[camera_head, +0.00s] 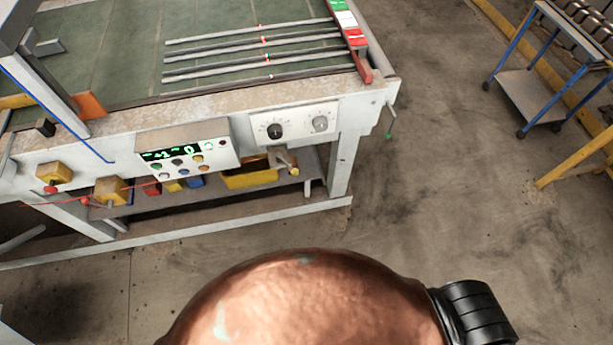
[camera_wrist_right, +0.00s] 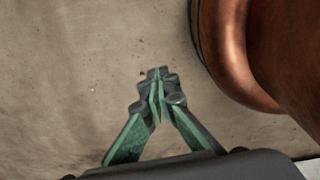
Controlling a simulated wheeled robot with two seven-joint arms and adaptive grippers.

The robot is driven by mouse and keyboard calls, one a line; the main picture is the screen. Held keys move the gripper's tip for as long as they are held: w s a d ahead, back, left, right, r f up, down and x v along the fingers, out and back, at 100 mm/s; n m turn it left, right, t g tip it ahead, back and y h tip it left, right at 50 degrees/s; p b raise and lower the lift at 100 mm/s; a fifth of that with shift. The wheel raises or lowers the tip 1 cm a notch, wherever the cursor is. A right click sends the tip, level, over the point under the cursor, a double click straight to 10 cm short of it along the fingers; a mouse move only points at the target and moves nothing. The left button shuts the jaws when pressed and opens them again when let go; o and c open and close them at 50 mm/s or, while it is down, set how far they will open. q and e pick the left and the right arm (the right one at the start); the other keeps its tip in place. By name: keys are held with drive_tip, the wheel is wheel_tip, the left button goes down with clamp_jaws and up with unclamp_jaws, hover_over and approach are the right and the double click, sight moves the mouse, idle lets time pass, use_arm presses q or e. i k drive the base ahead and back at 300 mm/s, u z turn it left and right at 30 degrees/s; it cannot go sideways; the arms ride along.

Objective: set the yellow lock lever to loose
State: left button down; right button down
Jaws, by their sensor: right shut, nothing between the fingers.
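A short lever with a yellowish knob (camera_head: 293,170) sticks out below the dial panel at the front of the workbench (camera_head: 225,100). It may be the yellow lock lever; it is too small for me to read its setting or any label. My right gripper (camera_wrist_right: 158,88) shows only in the right wrist view, its green fingers shut and empty above bare floor. It is away from the bench, which does not show in that view. My left gripper is not in view.
A control box with a green display (camera_head: 170,152) and a dial panel (camera_head: 295,123) project from the bench front. Yellow boxes (camera_head: 110,190) hang at left. A small green-tipped handle (camera_head: 389,135) hangs at the bench's right corner. A blue-legged cart (camera_head: 535,95) stands right. Floor between is clear.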

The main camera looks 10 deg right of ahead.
sight(294, 171)
drive_tip(key=u, duration=0.05)
drive_tip(key=k, duration=0.25)
drive_tip(key=z, duration=0.95)
drive_tip(key=i, duration=0.7)
drive_tip(key=u, duration=0.15)
